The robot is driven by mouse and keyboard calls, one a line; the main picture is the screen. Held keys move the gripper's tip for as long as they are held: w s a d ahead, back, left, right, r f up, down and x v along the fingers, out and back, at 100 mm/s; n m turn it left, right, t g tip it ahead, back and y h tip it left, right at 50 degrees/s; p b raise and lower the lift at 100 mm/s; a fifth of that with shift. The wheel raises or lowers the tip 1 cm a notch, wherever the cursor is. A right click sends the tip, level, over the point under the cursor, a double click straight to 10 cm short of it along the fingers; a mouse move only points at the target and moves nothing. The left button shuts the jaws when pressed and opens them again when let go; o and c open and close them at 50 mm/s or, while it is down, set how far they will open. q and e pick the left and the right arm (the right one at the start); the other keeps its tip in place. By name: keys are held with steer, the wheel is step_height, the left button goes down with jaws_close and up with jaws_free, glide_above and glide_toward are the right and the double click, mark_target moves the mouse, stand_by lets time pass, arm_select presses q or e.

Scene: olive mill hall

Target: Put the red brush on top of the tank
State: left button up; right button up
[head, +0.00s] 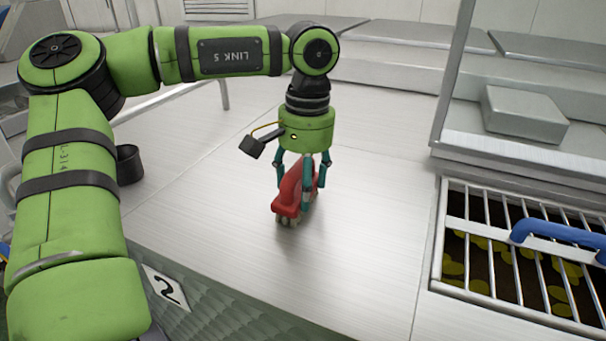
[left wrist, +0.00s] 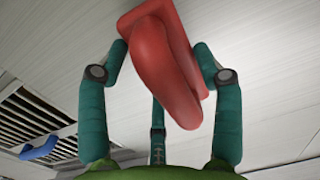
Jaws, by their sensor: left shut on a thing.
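The red brush (head: 290,194) has an arched handle and pale bristles underneath. It is upright on, or just above, the pale metal top of the tank (head: 210,225); I cannot tell whether the bristles touch it. My left gripper (head: 301,184) points down over the brush with its teal fingers shut on it. In the left wrist view the brush (left wrist: 165,60) sits between the fingers, its handle towards the camera. My right gripper is in neither view.
A barred opening (head: 480,270) with yellowish olives below and a blue handle (head: 560,236) is at the right. A grey block (head: 524,112) stands on a raised ledge behind it. A dark cup (head: 129,164) stands at the left. The metal top around the brush is clear.

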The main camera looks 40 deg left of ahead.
arm_select(q)
steer(key=shift+a+f, duration=0.1)
steer(key=shift+a, duration=0.1)
steer(key=shift+s+d+f, duration=0.1)
steer(key=shift+f, duration=0.05)
steer(key=o, duration=1.1)
steer(key=shift+d, duration=0.1)
steer(key=shift+r, duration=0.25)
steer(key=shift+r+b, duration=0.25)
steer(key=shift+b, duration=0.05)
steer(key=r, duration=0.3)
steer(key=r+b, duration=0.1)
steer(key=r, duration=0.3)
steer(key=r+b, duration=0.1)
steer(key=r, duration=0.3)
steer(key=shift+w+d+r, duration=0.1)
steer(key=shift+w+r, duration=0.1)
steer(key=shift+w, duration=0.05)
